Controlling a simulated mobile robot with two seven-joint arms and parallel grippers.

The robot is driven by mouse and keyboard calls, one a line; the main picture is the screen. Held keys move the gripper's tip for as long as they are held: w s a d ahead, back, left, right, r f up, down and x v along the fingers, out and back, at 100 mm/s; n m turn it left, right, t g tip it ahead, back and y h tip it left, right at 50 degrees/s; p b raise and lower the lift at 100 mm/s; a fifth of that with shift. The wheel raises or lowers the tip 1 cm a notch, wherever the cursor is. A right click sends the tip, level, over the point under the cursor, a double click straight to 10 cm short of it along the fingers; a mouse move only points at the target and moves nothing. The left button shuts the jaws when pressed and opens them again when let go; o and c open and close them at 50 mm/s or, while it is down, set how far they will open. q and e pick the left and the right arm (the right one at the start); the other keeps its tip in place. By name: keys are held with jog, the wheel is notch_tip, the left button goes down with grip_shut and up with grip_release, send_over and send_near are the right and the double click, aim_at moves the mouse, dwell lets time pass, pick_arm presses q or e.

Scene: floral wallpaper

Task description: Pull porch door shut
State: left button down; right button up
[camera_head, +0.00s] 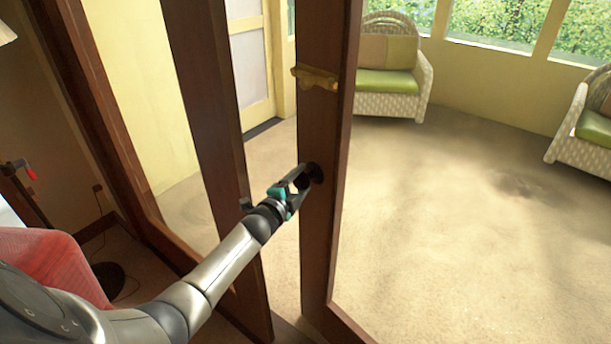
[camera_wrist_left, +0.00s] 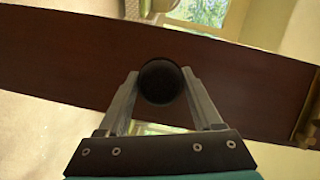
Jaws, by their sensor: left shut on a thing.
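The porch door (camera_head: 325,130) is a brown wooden frame with a large glazed or open middle, and it stands ajar. A brass latch (camera_head: 315,77) sits high on its stile. A dark round knob (camera_head: 315,173) sits lower on the same stile. My left gripper (camera_head: 305,177) reaches in from the left and is shut on the knob. In the left wrist view the two fingers of the gripper (camera_wrist_left: 162,95) lie on either side of the black knob (camera_wrist_left: 161,82), in front of the brown stile (camera_wrist_left: 60,65). My right gripper is not in view.
A second brown upright (camera_head: 205,75) stands left of the door stile, with a gap between them. Beyond are wicker chairs with green cushions (camera_head: 388,82) and open carpet (camera_head: 440,220). A red seat (camera_head: 50,262) is at the lower left, near my arm.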

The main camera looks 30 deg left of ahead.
pick_arm(q)
jog(key=s+a+n+g+y+p, duration=0.1)
jog(key=s+p, duration=0.5)
jog(key=s, duration=1.5)
jog(key=n+y, duration=0.1)
jog(key=y, duration=0.1)
jog(key=shift+s+a+f+n+y, duration=0.15)
jog(key=shift+s+f+n+y, duration=0.15)
jog(key=shift+s, duration=0.1)
jog(key=shift+c, duration=2.3)
grip_release()
jog(key=o, duration=0.3)
jog(key=shift+s+a+r, duration=0.1)
jog(key=shift+s+r, duration=0.1)
jog(key=shift+s, duration=0.05)
jog(key=shift+o, duration=0.5)
jog(key=shift+w, duration=0.2)
jog(key=shift+r, duration=0.1)
